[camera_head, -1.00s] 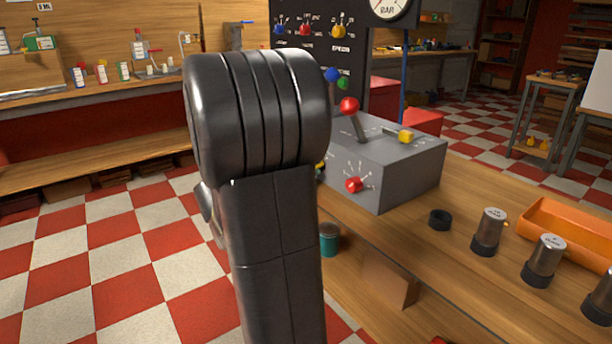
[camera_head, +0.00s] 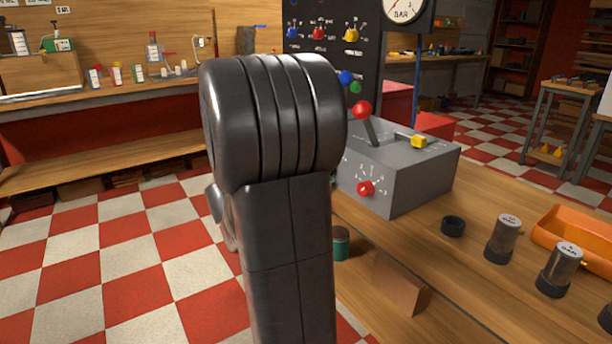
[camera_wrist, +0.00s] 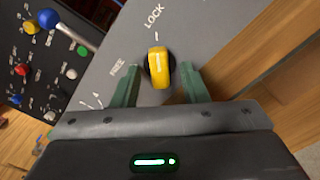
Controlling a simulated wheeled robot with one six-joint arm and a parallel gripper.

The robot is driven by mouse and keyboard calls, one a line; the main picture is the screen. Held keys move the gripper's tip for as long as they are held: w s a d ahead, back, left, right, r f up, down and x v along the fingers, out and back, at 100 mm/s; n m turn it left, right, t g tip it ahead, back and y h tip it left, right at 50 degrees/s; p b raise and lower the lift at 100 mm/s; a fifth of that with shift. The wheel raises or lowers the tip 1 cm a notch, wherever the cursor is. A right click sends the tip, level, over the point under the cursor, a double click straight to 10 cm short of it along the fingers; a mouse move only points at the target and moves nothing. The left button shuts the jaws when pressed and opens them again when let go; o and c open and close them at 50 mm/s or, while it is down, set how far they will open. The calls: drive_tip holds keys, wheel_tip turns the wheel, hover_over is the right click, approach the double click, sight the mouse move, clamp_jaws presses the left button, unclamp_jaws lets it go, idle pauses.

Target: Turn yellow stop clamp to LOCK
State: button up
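In the wrist view the yellow stop clamp (camera_wrist: 158,70) sits on a black round base on a grey surface. Its long side runs roughly up the picture, in line with the tick below the word LOCK (camera_wrist: 154,15). The word FREE (camera_wrist: 117,68) is to its left. My gripper (camera_wrist: 160,87) is open, with one green finger on each side of the clamp's lower end and gaps showing between. In the head view my arm hides the gripper. A yellow handle (camera_head: 418,141) shows there on a grey box; I cannot tell whether it is the same clamp.
The grey box (camera_head: 420,180) also carries a red-ball lever (camera_head: 362,110) and a red knob (camera_head: 366,188). Metal cylinders (camera_head: 502,240), a black ring (camera_head: 453,226) and an orange tray (camera_head: 580,232) are on the bench. A blue-ball lever (camera_wrist: 49,18) is at upper left in the wrist view.

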drive_tip(key=p+v, duration=0.3)
drive_tip(key=v, duration=1)
drive_tip(key=shift+s+a, duration=0.25)
drive_tip(key=shift+a, duration=0.05)
drive_tip(key=b+x, duration=0.3)
drive_tip(key=x, duration=1.1)
drive_tip(key=p+v, duration=0.3)
drive_tip(key=v, duration=1.1)
drive_tip(key=w+d+n+p, duration=0.8)
drive_tip(key=d+n, duration=0.3)
drive_tip(key=shift+d+n, duration=0.15)
drive_tip(key=shift+n, duration=0.15)
idle(0.9)
idle(0.4)
